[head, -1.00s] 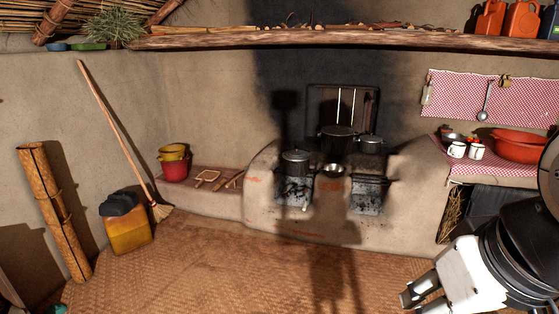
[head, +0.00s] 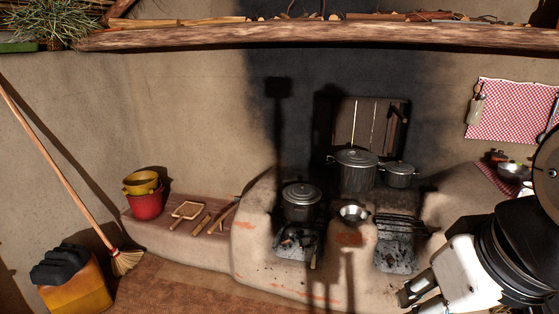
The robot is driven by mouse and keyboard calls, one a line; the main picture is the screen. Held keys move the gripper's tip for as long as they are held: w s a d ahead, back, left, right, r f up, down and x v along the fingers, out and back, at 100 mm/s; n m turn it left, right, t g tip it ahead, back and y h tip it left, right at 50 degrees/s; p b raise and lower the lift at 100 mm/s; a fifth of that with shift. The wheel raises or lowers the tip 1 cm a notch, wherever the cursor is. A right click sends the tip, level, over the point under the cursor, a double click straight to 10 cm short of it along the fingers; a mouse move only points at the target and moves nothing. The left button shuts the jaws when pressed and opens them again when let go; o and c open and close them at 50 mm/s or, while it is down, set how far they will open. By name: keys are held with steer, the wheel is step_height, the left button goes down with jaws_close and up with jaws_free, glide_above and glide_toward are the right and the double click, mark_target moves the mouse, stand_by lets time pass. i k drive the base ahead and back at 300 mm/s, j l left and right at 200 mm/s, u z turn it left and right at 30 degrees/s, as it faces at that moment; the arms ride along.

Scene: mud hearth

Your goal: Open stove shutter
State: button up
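A dark wooden plank shutter (head: 372,128) is set in the sooty wall behind the mud stove (head: 262,240). It appears closed, with thin bright gaps between its planks and a dark bar near its right side. Lidded pots partly hide its lower edge. My gripper (head: 413,301) is at the bottom right in the head view, in front of the stove and well apart from the shutter. Its fingers look spread, with nothing seen between them.
A large lidded pot (head: 355,171), a smaller pot (head: 398,175), a front pot (head: 301,202) and a metal bowl (head: 353,215) stand on the stove. A log shelf (head: 300,36) runs above. A red bucket (head: 146,206) and broom (head: 70,175) are left.

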mark_target(376, 142)
steer(key=i+z, duration=0.15)
steer(key=i, duration=0.35)
steer(key=i+j+z, duration=0.2)
steer(key=i, duration=0.25)
steer(key=i+j+z, duration=0.15)
steer(key=i, duration=0.35)
steer(key=i+j+z, duration=0.2)
steer(key=i, duration=0.25)
steer(key=i+j+z, duration=0.4)
steer(key=i+j, duration=0.05)
steer(key=i, duration=0.1)
